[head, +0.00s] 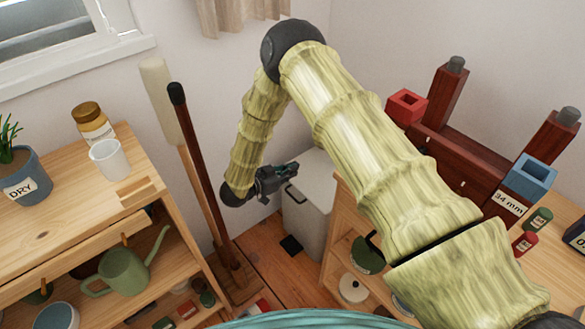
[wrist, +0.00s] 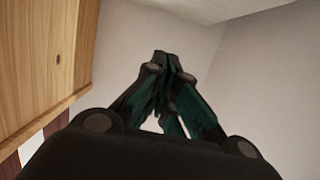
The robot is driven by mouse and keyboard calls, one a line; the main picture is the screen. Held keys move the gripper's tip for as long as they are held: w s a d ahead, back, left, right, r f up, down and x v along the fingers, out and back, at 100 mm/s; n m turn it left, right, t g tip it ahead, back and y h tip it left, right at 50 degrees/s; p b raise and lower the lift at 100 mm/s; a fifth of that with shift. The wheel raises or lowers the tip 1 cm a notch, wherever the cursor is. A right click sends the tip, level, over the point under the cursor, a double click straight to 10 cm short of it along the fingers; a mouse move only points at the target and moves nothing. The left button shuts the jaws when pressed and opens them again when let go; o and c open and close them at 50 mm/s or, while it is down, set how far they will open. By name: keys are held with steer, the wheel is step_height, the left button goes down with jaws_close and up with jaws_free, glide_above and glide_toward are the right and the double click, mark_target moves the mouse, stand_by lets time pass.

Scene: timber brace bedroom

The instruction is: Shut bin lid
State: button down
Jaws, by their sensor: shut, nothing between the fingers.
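A pale grey bin (head: 309,217) stands on the floor in the corner between the two wooden units, with a black pedal (head: 290,245) at its foot. Its pale top part (head: 319,168) is partly behind my gripper, and I cannot tell the lid's exact angle. My gripper (head: 291,178) is at the upper left of the bin, its fingers pointing right towards the top. I cannot tell whether it touches. In the wrist view my gripper (wrist: 163,66) has its fingers together with nothing between them. The bin is not clearly identifiable there.
A dark-handled pole (head: 200,165) and a pale pole (head: 160,95) stand upright left of my gripper. A wooden shelf unit (head: 75,210) with a plant pot and cup is at left. Another wooden unit (head: 340,225) stands right of the bin, under my arm. Little floor is clear.

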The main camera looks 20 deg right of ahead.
steer(key=shift+r, duration=0.1)
step_height(320, 180, up, 10)
stand_by(0.8)
steer(key=s+d+f+n+t+y+p, duration=0.2)
steer(key=s+f+n+y+p, duration=0.6)
steer(key=s+f, duration=0.5)
steer(key=s+n+g+y+p, duration=0.3)
steer(key=s+n+g+y, duration=0.2)
steer(key=s, duration=2.6)
steer(key=r+g+y, duration=0.1)
steer(key=g, duration=0.1)
steer(key=shift+s+g, duration=0.4)
